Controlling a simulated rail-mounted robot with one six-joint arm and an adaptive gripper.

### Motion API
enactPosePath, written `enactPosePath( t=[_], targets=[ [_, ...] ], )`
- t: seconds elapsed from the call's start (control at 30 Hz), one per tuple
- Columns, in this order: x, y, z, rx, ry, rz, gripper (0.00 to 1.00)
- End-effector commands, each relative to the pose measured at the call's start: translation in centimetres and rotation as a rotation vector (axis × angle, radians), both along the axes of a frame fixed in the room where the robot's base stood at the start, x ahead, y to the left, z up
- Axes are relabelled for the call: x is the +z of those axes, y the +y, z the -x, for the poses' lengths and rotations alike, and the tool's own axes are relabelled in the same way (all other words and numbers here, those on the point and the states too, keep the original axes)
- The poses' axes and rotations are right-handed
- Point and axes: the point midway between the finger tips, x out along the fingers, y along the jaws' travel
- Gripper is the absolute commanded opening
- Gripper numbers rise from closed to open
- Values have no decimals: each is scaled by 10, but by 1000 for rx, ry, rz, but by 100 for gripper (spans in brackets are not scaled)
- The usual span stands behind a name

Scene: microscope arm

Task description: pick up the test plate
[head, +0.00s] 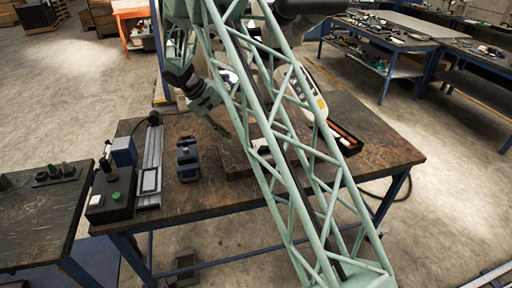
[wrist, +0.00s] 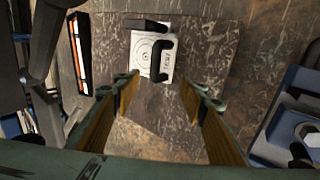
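The test plate (wrist: 142,50) is a white plate with concentric dark rings and small printed marks. It lies on a dark, flat stone slab (wrist: 205,45) at the top centre of the wrist view. A black curved piece (wrist: 158,60) and a second black bar cross its edges. My gripper (wrist: 160,88) is open and empty, its two fingers spread below the plate in the wrist view. How far it is above the slab is hard to tell.
A blue vise (head: 187,160) stands left of the slab, also at the wrist view's right edge (wrist: 290,120). A rail device with a green button (head: 117,196) stands further left. A white microscope body (head: 310,92) and a black-and-orange tray (head: 345,138) are on the right.

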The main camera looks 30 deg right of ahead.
Motion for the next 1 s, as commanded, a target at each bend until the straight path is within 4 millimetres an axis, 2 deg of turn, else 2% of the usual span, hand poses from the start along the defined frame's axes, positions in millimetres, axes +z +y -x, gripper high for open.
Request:
enactPosePath(
  t=[0.2, 0.73, 1.0],
  targets=[
    [-17, -11, 3, -2, 1, 0, 39],
    [-22, -14, 4, -1, 1, 0, 39],
    [-39, -25, 7, -1, 2, 0, 39]
  ],
)
